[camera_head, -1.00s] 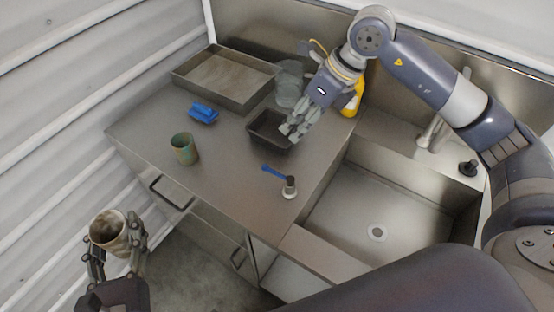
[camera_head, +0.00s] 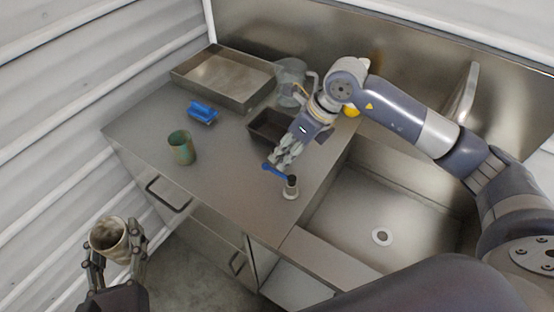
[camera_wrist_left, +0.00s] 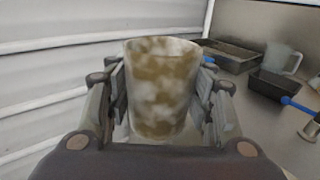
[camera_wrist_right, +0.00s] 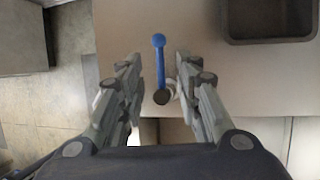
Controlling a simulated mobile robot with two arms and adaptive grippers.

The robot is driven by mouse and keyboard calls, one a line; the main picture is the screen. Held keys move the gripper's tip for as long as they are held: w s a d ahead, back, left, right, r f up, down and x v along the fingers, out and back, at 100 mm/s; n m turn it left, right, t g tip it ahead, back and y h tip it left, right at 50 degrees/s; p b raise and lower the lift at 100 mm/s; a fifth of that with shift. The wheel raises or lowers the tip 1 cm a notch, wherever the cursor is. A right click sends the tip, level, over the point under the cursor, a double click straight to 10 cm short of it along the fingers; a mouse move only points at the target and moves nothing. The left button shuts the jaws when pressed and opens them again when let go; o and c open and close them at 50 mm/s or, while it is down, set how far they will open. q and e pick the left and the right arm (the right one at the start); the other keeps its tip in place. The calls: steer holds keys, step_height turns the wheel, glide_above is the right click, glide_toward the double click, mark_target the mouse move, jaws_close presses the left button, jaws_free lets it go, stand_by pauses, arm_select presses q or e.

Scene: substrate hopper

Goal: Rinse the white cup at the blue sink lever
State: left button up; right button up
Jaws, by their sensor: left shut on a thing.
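A white cup with brown stains (camera_head: 108,238) is held upright by my left gripper (camera_head: 116,252), at the lower left and off the counter's front side. In the left wrist view the stained cup (camera_wrist_left: 163,85) sits between the two fingers. The blue sink lever (camera_head: 276,171) stands out from a short metal post (camera_head: 291,188) on the counter, left of the sink. My right gripper (camera_head: 281,158) is just above and behind the lever's blue end. In the right wrist view the lever (camera_wrist_right: 160,65) shows between the open, empty fingers; contact cannot be told.
A green-brown cup (camera_head: 181,148), a blue brush-like item (camera_head: 202,112), a large metal tray (camera_head: 190,77), a dark small pan (camera_head: 258,137) and a clear jug (camera_head: 291,70) stand on the counter. A yellow item (camera_head: 352,112) is partly hidden behind my right arm. The sink (camera_head: 400,215) is empty.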

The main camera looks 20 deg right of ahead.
mark_target(278, 173)
steer(key=shift+p+x, duration=0.65)
steer(key=shift+x, duration=2.1)
jaws_close()
